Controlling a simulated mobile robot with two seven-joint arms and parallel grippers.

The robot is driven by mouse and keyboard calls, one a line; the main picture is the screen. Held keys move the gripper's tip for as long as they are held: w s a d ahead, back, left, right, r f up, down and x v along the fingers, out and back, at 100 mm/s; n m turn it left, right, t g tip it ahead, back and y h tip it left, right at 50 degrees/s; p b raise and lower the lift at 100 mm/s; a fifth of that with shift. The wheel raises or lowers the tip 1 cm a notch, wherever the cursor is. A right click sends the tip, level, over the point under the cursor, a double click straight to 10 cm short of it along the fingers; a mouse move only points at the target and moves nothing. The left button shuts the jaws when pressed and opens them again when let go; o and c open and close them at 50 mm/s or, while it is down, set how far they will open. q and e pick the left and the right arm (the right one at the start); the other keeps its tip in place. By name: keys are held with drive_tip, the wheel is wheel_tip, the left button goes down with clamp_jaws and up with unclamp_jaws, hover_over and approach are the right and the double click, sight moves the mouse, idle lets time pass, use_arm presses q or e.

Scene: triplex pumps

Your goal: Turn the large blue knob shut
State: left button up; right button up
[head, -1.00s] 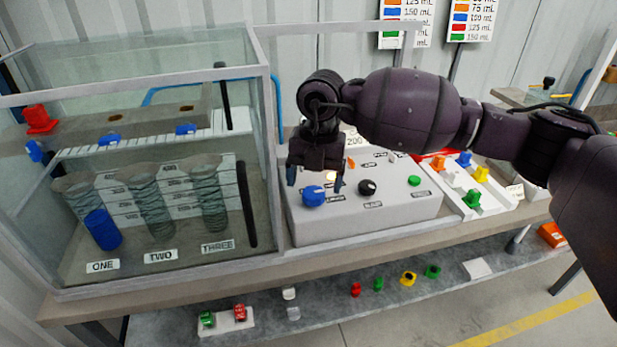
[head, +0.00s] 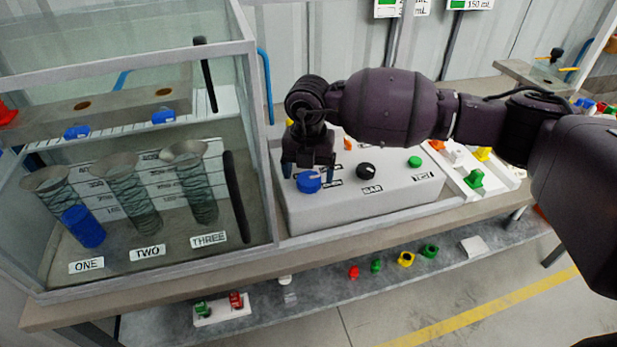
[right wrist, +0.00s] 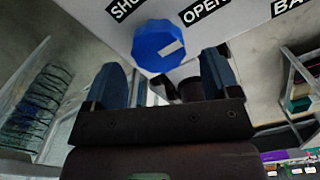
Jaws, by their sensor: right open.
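The large blue knob (head: 308,182) sits at the left front of the grey control box (head: 370,207). In the right wrist view the knob (right wrist: 158,45) shows a white mark pointing right, with an OPEN label (right wrist: 206,12) to its upper right and a partly cut-off SHU… label (right wrist: 122,8) to its upper left. My right gripper (head: 309,168) is open and empty. Its fingers straddle the knob in the head view; in the right wrist view the knob lies beyond the fingertips (right wrist: 162,76), in line with the gap. I cannot tell whether they touch. My left gripper is out of view.
A black knob (head: 366,171) and a green button (head: 414,161) share the box. A glass-walled tank (head: 262,140) with ribbed tubes stands close on the left. A white tray (head: 485,188) with coloured pieces is on the right. A lower shelf (head: 330,288) holds small parts.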

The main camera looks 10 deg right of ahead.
sight(309, 182)
drive_tip(key=shift+f, duration=1.15)
drive_tip(key=shift+c, duration=0.3)
drive_tip(key=c, duration=0.9)
drive_tip(key=shift+o, duration=0.2)
